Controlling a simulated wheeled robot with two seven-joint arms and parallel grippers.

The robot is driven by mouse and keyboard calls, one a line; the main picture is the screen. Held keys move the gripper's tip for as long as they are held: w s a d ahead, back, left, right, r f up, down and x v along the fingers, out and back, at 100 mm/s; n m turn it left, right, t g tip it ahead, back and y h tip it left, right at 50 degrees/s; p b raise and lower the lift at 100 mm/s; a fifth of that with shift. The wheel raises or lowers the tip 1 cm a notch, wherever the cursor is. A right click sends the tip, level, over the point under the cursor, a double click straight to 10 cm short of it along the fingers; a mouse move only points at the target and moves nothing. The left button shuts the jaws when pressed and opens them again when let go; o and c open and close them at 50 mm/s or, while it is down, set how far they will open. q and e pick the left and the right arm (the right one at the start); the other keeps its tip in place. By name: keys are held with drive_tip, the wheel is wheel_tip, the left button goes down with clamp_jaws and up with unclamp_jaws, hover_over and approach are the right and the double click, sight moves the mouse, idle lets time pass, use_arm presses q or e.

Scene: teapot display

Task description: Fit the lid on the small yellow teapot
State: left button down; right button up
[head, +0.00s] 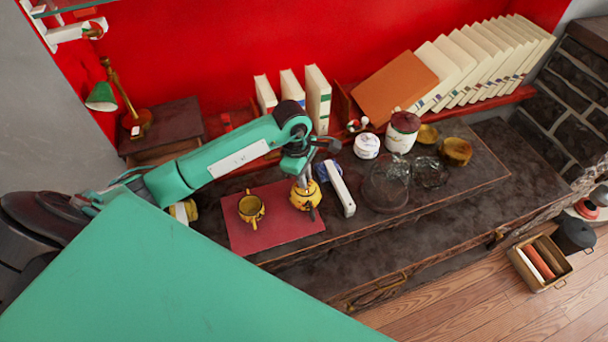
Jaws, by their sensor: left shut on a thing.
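The small yellow teapot (306,201), with dark markings, stands on the red mat (276,235) near its right edge. My left gripper (302,186) points down right over the teapot's top. It is shut on the lid, which is small and mostly hidden by the fingers. I cannot tell whether the lid touches the teapot's rim. My right gripper is not in view.
A yellow cup-like pot (251,208) stands on the mat to the left. Glassware (386,186), a white jar (367,146) and a red-lidded jar (403,131) stand farther right. Books line the back.

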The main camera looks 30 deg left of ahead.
use_arm(q)
drive_tip(key=shift+f+b, duration=0.3)
drive_tip(key=shift+b, duration=0.15)
idle(0.4)
drive_tip(key=c, duration=1.3)
unclamp_jaws()
drive_tip(key=shift+a+r, duration=0.1)
drive_tip(key=shift+r, duration=0.4)
drive_tip(key=r+b, duration=0.1)
drive_tip(key=r, duration=0.3)
drive_tip(key=a+r+b, duration=0.1)
drive_tip(key=r, duration=0.3)
drive_tip(key=r+b, duration=0.2)
drive_tip(key=r, duration=0.2)
drive_tip(key=shift+s+a+r, duration=0.15)
drive_tip(key=shift+a+r, duration=0.2)
drive_tip(key=shift+a, duration=0.05)
drive_tip(key=shift+s+f, duration=0.1)
